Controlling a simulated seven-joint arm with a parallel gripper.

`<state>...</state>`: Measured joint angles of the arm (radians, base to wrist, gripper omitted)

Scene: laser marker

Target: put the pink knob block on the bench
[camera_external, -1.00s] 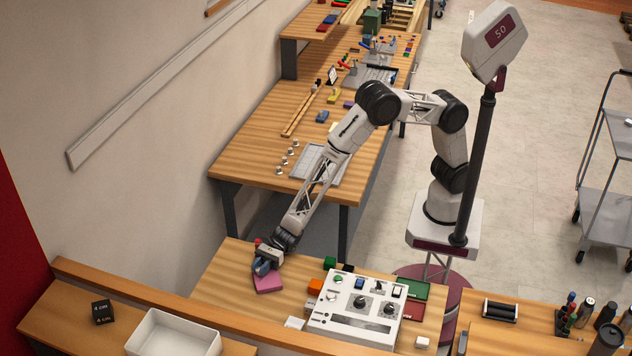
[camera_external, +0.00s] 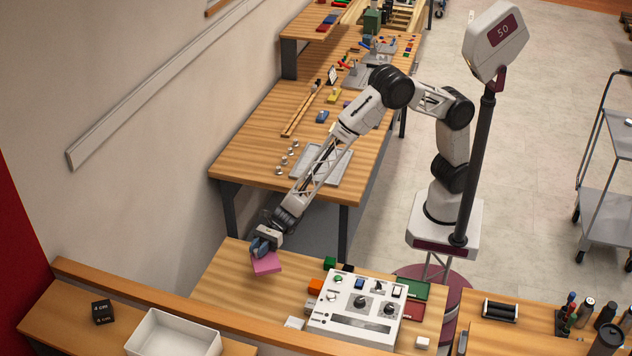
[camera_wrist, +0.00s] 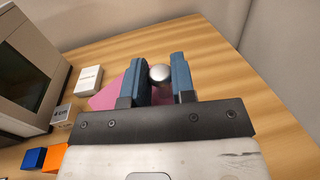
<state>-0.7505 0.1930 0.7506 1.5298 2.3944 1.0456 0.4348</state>
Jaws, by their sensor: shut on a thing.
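The pink knob block (camera_external: 265,264) is a flat pink slab under my gripper (camera_external: 261,249) in the external view. In the wrist view, its round silver knob (camera_wrist: 160,73) sits between the two blue fingers of my gripper (camera_wrist: 160,82), which is shut on it. The pink slab (camera_wrist: 107,95) shows partly behind the left finger, and the rest is hidden. The block seems to be held above the near wooden bench top (camera_external: 222,285); the exact gap is hard to tell.
A white control box (camera_external: 355,308) with knobs stands right of the block. Orange (camera_external: 316,286) and green (camera_external: 330,262) blocks lie near it. A long wooden bench (camera_external: 250,150) with parts stands behind. The near bench is clear left of the block.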

